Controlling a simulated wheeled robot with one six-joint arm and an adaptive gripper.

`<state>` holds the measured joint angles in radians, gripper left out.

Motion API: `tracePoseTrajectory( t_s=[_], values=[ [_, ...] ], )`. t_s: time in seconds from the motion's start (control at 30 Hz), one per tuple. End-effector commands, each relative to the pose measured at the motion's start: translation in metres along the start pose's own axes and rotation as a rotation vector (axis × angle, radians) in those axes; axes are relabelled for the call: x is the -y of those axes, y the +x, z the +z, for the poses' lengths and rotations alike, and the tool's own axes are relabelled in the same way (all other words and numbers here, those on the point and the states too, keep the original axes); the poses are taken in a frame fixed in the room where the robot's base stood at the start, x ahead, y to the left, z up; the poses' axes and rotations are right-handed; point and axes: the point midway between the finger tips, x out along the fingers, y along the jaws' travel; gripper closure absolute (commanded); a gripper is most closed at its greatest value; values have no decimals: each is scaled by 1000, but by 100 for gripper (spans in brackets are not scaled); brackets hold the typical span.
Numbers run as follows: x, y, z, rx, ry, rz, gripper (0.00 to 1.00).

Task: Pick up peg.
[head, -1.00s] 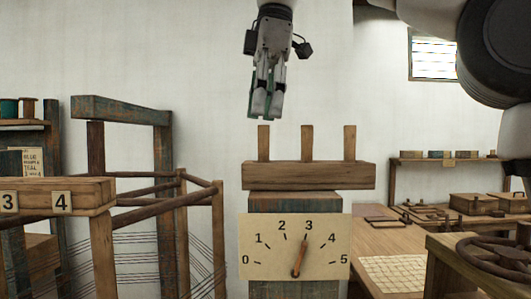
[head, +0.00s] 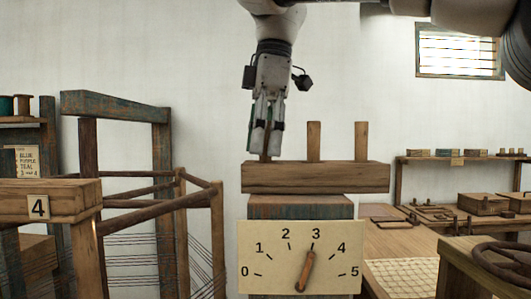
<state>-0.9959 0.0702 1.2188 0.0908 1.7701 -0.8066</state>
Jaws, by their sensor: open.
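A wooden block (head: 330,178) on a post holds upright wooden pegs: a middle peg (head: 314,141) and a right peg (head: 361,141) stand in full view. The left peg (head: 266,158) is mostly hidden by my gripper (head: 265,152), with only a little of it showing low down. My gripper points straight down at the block's left end, its fingers over the left peg and their tips just above the block. The jaws are open. Whether the fingers touch the peg cannot be told.
Below the block is a dial plate (head: 300,257) numbered 0 to 5, its pointer near 3. A wooden loom frame (head: 165,170) stands at left. A handwheel (head: 505,260) and a workbench (head: 405,243) are at right.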

Motion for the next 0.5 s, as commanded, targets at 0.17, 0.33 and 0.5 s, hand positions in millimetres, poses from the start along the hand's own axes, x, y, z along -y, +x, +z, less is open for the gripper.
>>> tracePoseTrajectory(
  t_s=[0.17, 0.33, 0.5],
  values=[
    [0, 10, 0, 0, 0, 0, 56],
    [0, 9, 0, 0, 0, 0, 59],
    [0, 9, 0, 0, 0, 0, 90]
  ],
)
